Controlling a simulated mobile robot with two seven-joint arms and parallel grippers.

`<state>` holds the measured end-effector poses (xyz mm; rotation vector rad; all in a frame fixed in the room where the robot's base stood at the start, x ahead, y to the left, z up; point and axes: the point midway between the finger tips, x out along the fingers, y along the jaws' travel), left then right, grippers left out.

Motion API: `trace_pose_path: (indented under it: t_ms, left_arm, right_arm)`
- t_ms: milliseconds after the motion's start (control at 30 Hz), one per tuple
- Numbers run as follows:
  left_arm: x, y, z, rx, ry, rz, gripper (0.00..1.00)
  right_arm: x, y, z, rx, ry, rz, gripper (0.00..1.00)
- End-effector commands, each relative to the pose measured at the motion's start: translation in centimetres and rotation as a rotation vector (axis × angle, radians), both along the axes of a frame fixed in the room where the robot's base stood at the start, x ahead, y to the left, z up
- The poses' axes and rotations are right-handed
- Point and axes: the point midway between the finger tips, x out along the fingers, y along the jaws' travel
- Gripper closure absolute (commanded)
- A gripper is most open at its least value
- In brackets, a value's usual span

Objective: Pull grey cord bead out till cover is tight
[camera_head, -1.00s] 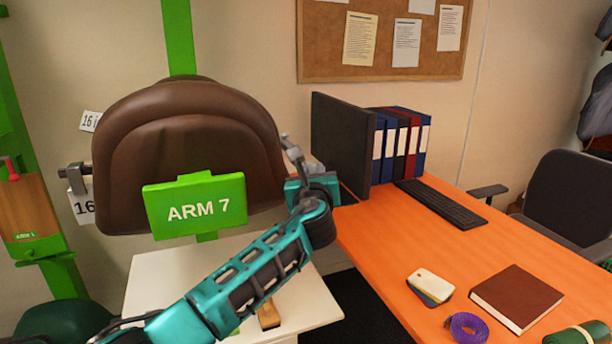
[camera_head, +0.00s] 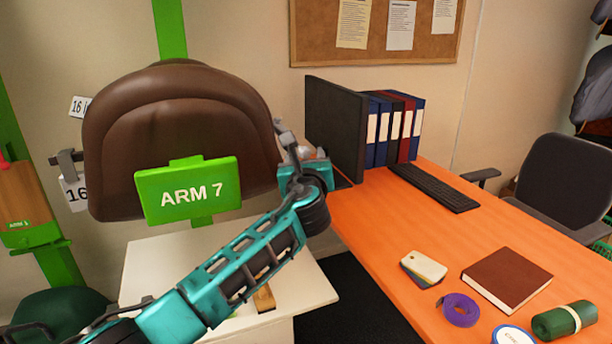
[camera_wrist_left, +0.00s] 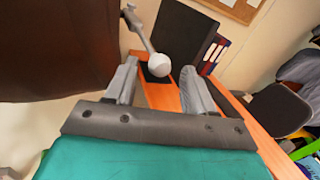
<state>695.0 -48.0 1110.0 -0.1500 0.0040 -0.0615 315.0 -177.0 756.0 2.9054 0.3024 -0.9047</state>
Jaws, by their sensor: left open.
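The brown cover (camera_head: 180,105) is stretched over the saddle, left of centre in the head view. It also fills the upper left of the left wrist view (camera_wrist_left: 55,50). A grey arm or cord runs from its right side to a pale grey bead (camera_wrist_left: 158,66). In the head view the bead (camera_head: 304,152) shows small by my wrist. My left gripper (camera_wrist_left: 158,76) is open, one finger on each side of the bead in the picture. I see no contact with the bead, and its depth between the fingertips is hard to judge. My right gripper is out of view.
A green ARM 7 sign (camera_head: 188,191) stands before the cover. A white table (camera_head: 150,262) is below. To the right, an orange desk (camera_head: 390,240) holds a dark screen (camera_head: 335,125), binders, a keyboard (camera_head: 433,187), a brown book (camera_head: 507,280) and purple tape (camera_head: 460,310).

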Motion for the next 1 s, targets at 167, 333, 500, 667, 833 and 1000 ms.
trace_pose_path:
  t_ms: [167, 333, 500, 667, 833, 1000]
  left_arm:
    - [-2.3, 0.2, 0.0, -0.001, 0.001, -0.001, 0.46]
    - [-4.9, 0.3, 0.0, 0.0, 0.001, -0.002, 0.46]
    - [-7.7, 0.5, -0.1, 0.0, 0.002, -0.002, 0.46]
    - [-10.0, 0.6, -0.1, -0.001, 0.003, -0.001, 0.46]
    - [-11.5, 0.7, -0.1, 0.001, 0.003, 0.0, 0.46]
    - [-11.9, 0.7, -0.1, 0.001, 0.002, 0.0, 0.46]
  right_arm:
    - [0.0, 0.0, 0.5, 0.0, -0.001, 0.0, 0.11]
    - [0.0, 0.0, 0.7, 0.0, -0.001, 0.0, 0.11]
    - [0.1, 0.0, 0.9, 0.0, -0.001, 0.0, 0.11]
    - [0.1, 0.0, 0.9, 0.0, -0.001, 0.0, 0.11]
    - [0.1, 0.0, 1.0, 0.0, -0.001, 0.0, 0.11]
    - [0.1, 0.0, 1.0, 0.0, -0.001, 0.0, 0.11]
